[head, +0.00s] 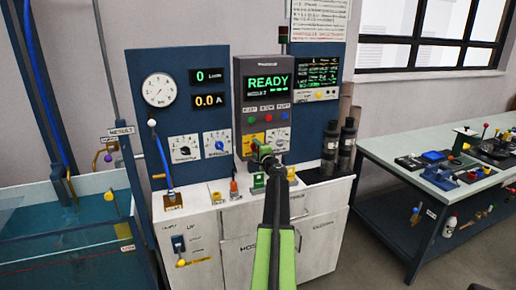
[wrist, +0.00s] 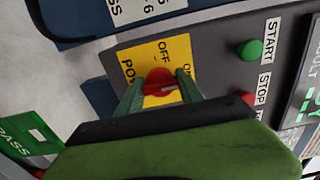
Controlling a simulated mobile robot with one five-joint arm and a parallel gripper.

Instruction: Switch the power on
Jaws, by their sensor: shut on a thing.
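The red power knob (wrist: 158,76) sits on a yellow plate (wrist: 128,62) marked OFF, ON and POWER, turned sideways in the wrist view. My gripper (wrist: 159,88) is shut on the knob, with one green finger on each side of it. Which mark the knob points to is hard to tell, since the fingers hide part of it. In the head view my gripper (head: 258,150) is at the lower left of the grey control box (head: 303,68), in front of the yellow plate (head: 248,143). The box's screen (head: 268,83) is lit and reads READY.
A green START button (wrist: 250,49) and a red STOP button (wrist: 246,99) are beside the plate. Two dark cylinders (head: 329,148) stand right of the panel. A water tank (head: 75,235) is at left, and a workbench (head: 400,160) at right.

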